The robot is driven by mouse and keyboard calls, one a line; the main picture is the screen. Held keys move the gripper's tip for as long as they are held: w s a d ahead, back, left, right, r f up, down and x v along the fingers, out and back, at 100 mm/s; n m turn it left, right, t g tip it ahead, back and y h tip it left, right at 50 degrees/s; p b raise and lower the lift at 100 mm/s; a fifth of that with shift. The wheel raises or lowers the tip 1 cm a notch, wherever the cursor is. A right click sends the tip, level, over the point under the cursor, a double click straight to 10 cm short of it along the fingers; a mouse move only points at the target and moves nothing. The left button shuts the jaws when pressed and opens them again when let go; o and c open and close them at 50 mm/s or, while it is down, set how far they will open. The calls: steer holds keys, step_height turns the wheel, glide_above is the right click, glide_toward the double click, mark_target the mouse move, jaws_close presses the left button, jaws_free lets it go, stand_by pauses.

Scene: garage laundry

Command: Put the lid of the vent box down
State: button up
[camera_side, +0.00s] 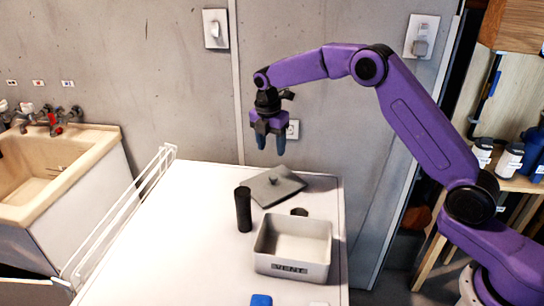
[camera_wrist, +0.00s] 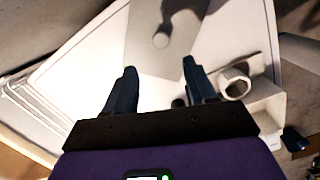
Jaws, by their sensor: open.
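The lid, a flat grey plate (camera_side: 285,191) with a small round knob, lies on the white table behind the open box in the side view. It also shows in the wrist view (camera_wrist: 150,55), beyond my fingertips. The pale vent box (camera_side: 292,262) stands open at the top, with dark markings on its front. My gripper (camera_side: 268,146) points down above the table, behind and above the lid and apart from it. Its two dark fingers are spread with nothing between them, as the wrist view also shows (camera_wrist: 160,80).
A black cylinder (camera_side: 243,210) stands upright close to the lid's left edge. A small dark thing (camera_side: 299,212) sits behind the box. A blue object (camera_side: 261,300) lies at the front. A white rail (camera_side: 120,215) runs along the table's left side. The left tabletop is clear.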

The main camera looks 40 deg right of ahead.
steer(key=s+a+r+m, duration=0.2)
steer(key=s+a+r, duration=0.15)
steer(key=s, duration=0.65)
steer(key=s+a+r+m, duration=0.3)
steer(key=s+r, duration=0.1)
steer(key=s, duration=0.6)
steer(key=s+d+f+m, duration=0.1)
steer(key=s+d, duration=0.3)
steer(key=s, duration=0.8)
steer(key=s+d+f+m+y, duration=0.1)
steer(key=s+d+m, duration=0.3)
steer(key=s, duration=0.9)
steer(key=shift+s+d+f+y, duration=0.2)
steer(key=shift+d+y, duration=0.1)
steer(key=shift+d, duration=0.5)
